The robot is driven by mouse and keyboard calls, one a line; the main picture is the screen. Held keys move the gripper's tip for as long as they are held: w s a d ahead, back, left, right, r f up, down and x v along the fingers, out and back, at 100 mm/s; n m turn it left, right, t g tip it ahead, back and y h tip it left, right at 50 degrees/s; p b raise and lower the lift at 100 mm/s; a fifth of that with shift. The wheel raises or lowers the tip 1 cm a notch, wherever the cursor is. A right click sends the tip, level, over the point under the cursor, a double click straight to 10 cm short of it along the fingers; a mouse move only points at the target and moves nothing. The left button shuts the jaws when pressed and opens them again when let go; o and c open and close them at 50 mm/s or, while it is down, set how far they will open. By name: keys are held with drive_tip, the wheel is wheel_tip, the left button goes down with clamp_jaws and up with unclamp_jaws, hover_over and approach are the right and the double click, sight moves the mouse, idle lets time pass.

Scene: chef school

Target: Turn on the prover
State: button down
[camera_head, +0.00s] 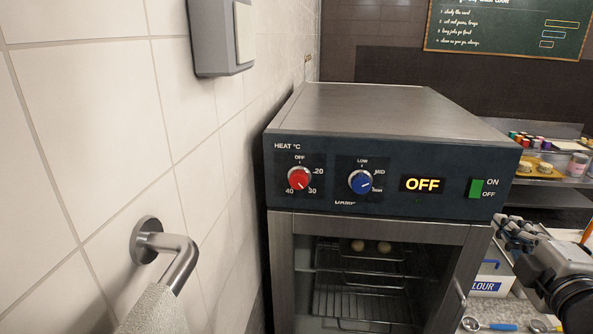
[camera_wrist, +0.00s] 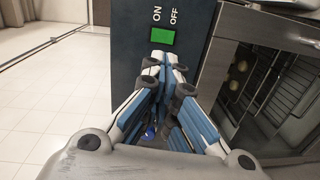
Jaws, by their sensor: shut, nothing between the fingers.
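The prover (camera_head: 375,105) is a steel cabinet with a dark control panel, standing against the tiled wall. Its green switch (camera_head: 477,188), marked ON and OFF, is at the panel's right end. Left of it the display (camera_head: 423,184) reads OFF. The panel also has a red heat knob (camera_head: 299,178) and a blue knob (camera_head: 361,182). My gripper (camera_head: 507,224) is shut and empty, just right of and below the switch. In the wrist view the fingertips (camera_wrist: 166,60) are just below the green switch (camera_wrist: 162,36); I cannot tell whether they touch the panel.
The prover's lower front shows wire racks (camera_head: 360,290) with small dough balls (camera_head: 370,246) inside. A towel (camera_head: 155,310) hangs on a wall rail (camera_head: 170,250) at left. A counter with a flour box (camera_head: 492,277) and spoons is at right. The floor (camera_wrist: 50,100) shows clear at left in the wrist view.

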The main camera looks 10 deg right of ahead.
sight(476, 189)
drive_tip(key=shift+s+a+f+n, duration=0.25)
drive_tip(key=shift+s+f+n, duration=0.1)
drive_tip(key=shift+f+n, duration=0.3)
drive_tip(key=shift+w, duration=0.1)
drive_tip(key=x, duration=0.9)
drive_tip(key=p+x, duration=0.1)
drive_tip(key=x, duration=0.4)
drive_tip(key=shift+a+f, duration=0.15)
drive_tip(key=shift+f, duration=0.2)
